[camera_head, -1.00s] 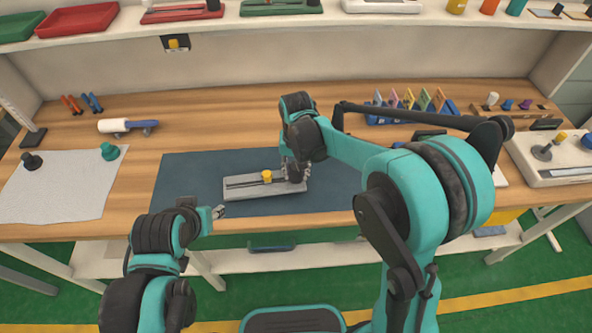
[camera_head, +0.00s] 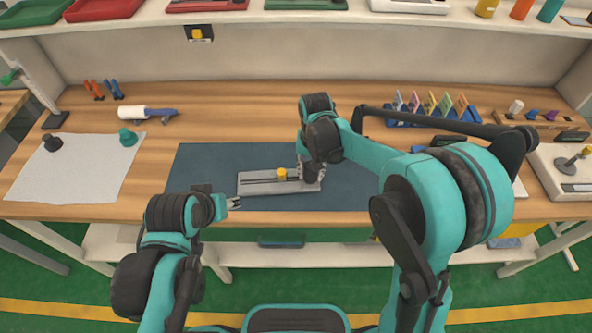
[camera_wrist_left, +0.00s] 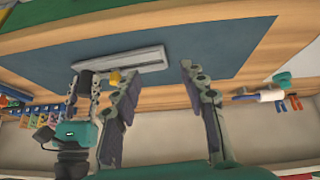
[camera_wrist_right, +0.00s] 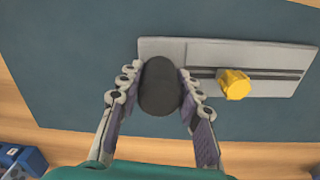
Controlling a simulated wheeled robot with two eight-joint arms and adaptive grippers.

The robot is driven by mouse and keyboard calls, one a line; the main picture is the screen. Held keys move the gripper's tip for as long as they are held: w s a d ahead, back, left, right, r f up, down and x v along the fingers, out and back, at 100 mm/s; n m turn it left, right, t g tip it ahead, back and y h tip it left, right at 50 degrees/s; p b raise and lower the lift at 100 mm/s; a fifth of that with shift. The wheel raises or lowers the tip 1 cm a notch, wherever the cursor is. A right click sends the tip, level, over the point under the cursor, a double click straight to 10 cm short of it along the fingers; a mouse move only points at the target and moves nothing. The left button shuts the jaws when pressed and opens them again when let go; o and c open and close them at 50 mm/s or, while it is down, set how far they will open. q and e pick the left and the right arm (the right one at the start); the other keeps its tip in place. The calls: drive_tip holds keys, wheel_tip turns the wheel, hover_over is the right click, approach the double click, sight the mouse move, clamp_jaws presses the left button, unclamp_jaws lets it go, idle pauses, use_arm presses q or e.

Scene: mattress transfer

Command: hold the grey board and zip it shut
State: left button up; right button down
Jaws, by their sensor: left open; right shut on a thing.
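The grey board (camera_head: 256,188) lies flat on a dark blue mat, with a long slot along it and a yellow knob (camera_head: 282,174) standing in the slot. The board also shows in the right wrist view (camera_wrist_right: 205,55), as does the yellow knob (camera_wrist_right: 233,84). My right gripper (camera_head: 311,177) is at the board's right end, its fingers shut on a black round grip (camera_wrist_right: 160,85). My left gripper (camera_head: 234,202) is open and empty, just off the board's front left corner. In the left wrist view its fingers (camera_wrist_left: 159,72) are spread, apart from the board (camera_wrist_left: 145,58).
The blue mat (camera_head: 205,165) is clear left of the board. A white cloth (camera_head: 80,182) with black and green knobs lies at the left. A white roller (camera_head: 133,113), clips (camera_head: 100,90) and a blue rack (camera_head: 432,110) stand farther back. A shelf (camera_head: 300,18) crosses above.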

use_arm(q)
drive_tip(key=w+d+n+g+h, duration=0.2)
drive_tip(key=w+d+n+h, duration=0.1)
drive_tip(key=w+n, duration=0.2)
drive_tip(key=n+g+h, duration=0.6)
drive_tip(key=n+h, duration=0.3)
drive_tip(key=n, duration=0.1)
approach(280, 171)
drive_tip(key=shift+w+a+r, duration=0.1)
drive_tip(key=shift+a+r, duration=0.2)
drive_tip(key=shift+a, duration=0.25)
drive_tip(key=shift+a+f+n+h, duration=0.3)
drive_tip(key=shift+f+n+h, duration=0.1)
drive_tip(key=shift+h, duration=0.1)
drive_tip(key=x, duration=1.2)
drive_tip(key=shift+a, duration=0.1)
clamp_jaws()
